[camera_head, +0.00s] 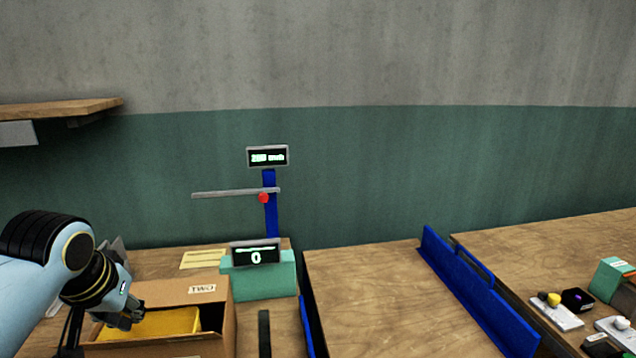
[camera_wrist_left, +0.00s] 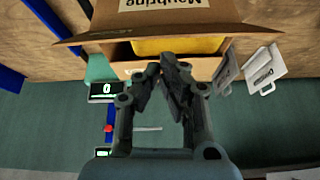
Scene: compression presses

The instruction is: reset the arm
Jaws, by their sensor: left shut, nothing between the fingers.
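My left gripper (camera_head: 128,314) is at the lower left of the head view, beside and partly in front of an open cardboard box (camera_head: 217,325) marked "TWO". In the left wrist view the left gripper (camera_wrist_left: 167,62) shows its dark fingers together, with nothing between them. They point at the box (camera_wrist_left: 220,28). A yellow thing (camera_head: 165,324) lies inside the box, and it also shows in the wrist view (camera_wrist_left: 178,45). I cannot tell whether the fingers are above the box's opening or inside it. My right gripper is not in view.
Behind the box stand a teal unit with a "0" display (camera_head: 262,278) and a blue post (camera_head: 270,205) with a grey bar. A blue barrier (camera_head: 475,290) crosses the wooden table (camera_head: 375,305). Small devices (camera_head: 556,310) lie at right. A shelf (camera_head: 60,110) hangs upper left.

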